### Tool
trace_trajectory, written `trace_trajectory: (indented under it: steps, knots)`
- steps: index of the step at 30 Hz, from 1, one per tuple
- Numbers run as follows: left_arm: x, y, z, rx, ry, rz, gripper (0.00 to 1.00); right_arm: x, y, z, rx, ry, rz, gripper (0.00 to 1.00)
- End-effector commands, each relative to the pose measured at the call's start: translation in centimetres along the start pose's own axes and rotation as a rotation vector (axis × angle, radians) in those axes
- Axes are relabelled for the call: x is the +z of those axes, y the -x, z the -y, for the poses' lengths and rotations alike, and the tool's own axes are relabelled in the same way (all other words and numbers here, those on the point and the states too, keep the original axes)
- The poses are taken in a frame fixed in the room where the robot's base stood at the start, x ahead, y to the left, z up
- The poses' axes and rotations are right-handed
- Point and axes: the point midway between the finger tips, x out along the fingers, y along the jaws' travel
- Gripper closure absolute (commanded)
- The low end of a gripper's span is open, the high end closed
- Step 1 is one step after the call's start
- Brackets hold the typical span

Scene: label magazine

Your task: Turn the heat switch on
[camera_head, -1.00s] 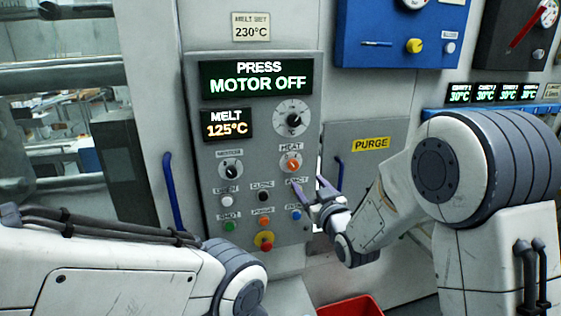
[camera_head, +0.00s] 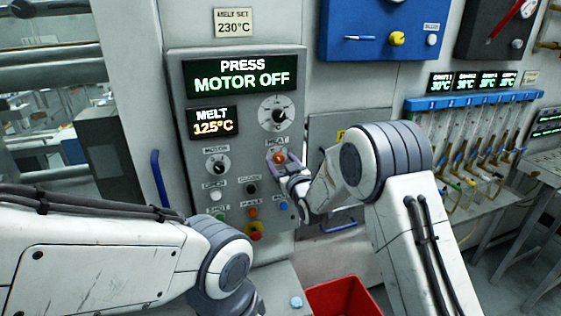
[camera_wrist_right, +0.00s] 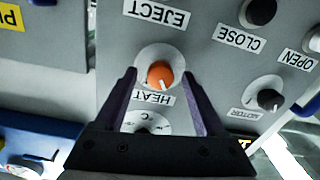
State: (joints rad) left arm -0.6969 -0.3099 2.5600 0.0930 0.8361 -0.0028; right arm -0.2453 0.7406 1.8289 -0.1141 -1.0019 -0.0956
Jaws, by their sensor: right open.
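The heat switch (camera_head: 279,157) is an orange knob on a pale round plate, beside the HEAT label on the grey control panel (camera_head: 177,80). The right wrist view shows the heat switch (camera_wrist_right: 160,75) upside down, its white mark pointing towards the HEAT label (camera_wrist_right: 154,98). My right gripper (camera_head: 281,164) is open at the knob. In the right wrist view its dark fingers (camera_wrist_right: 161,72) stand on either side of the knob, with gaps; contact cannot be seen. My left arm comes in at lower left; its gripper is out of view.
The motor knob (camera_head: 217,164) is left of the heat switch, with several buttons below and a larger dial (camera_head: 277,114) above. The display (camera_head: 240,74) reads PRESS MOTOR OFF; the melt display (camera_head: 212,121) reads 125°C. A red bin (camera_head: 343,296) stands below.

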Motion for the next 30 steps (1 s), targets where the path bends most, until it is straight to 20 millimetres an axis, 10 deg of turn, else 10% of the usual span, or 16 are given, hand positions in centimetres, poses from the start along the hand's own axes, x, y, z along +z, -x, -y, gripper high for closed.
trace_trajectory:
  steps: [2,7,30]
  knots:
    - [0.0,0.0,0.0,0.0,0.0,0.0,0.5,0.0,0.0,0.0,0.0,0.0,0.0,0.36]
    - [0.0,0.0,0.0,0.0,0.0,0.0,0.5,0.0,0.0,0.1,-0.001,0.0,0.0,1.0]
    - [0.3,-6.1,0.5,0.0,0.005,0.0,0.5,0.6,0.0,0.2,-0.002,-0.334,-0.012,1.0]
